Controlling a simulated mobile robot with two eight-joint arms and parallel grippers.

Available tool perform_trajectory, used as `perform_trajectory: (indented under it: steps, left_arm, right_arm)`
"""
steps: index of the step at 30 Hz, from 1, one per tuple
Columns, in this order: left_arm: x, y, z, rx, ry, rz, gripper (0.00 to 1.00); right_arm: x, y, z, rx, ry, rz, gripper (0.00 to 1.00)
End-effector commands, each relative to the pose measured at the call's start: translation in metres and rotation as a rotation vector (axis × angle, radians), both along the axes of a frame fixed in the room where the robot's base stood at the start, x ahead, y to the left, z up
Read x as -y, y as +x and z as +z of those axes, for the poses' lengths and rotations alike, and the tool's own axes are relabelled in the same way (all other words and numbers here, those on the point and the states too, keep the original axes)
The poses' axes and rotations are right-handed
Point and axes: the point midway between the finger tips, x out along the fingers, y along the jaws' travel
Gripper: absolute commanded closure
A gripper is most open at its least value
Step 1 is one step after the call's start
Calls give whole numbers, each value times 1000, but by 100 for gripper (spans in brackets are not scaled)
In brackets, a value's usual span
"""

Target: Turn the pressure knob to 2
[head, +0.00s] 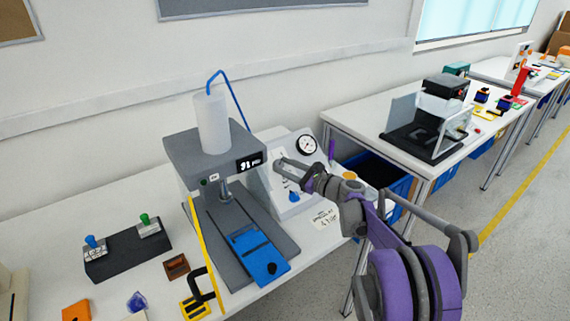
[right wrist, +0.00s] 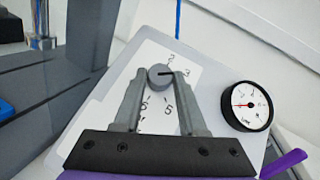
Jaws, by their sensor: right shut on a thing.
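The pressure knob (right wrist: 163,77) is a small grey round dial on the white sloped panel of the control box (head: 260,187). In the right wrist view it sits between the fingertips of my right gripper (right wrist: 159,80), which is shut on it. The knob's black pointer line points right, roughly at the printed 3 (right wrist: 187,73); the 2 (right wrist: 171,57) is just above the knob. In the head view my right gripper (head: 284,167) reaches the panel from the right and its fingers hide the knob. My left gripper is not in view.
A round pressure gauge (head: 306,145) stands beside the dial, also in the right wrist view (right wrist: 247,106). A blue knob (head: 294,197) is lower on the panel. The grey press (head: 190,160) with a blue plate (head: 259,257) stands close on the left.

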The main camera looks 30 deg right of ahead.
Motion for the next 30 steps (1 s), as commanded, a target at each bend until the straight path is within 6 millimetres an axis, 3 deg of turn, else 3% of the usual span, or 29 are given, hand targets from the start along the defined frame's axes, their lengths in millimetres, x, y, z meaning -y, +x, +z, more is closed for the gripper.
perform_trajectory:
  steps: [30]
  left_arm:
    - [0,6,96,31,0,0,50]
  right_arm:
    - [10,10,10,43,-554,664,100]
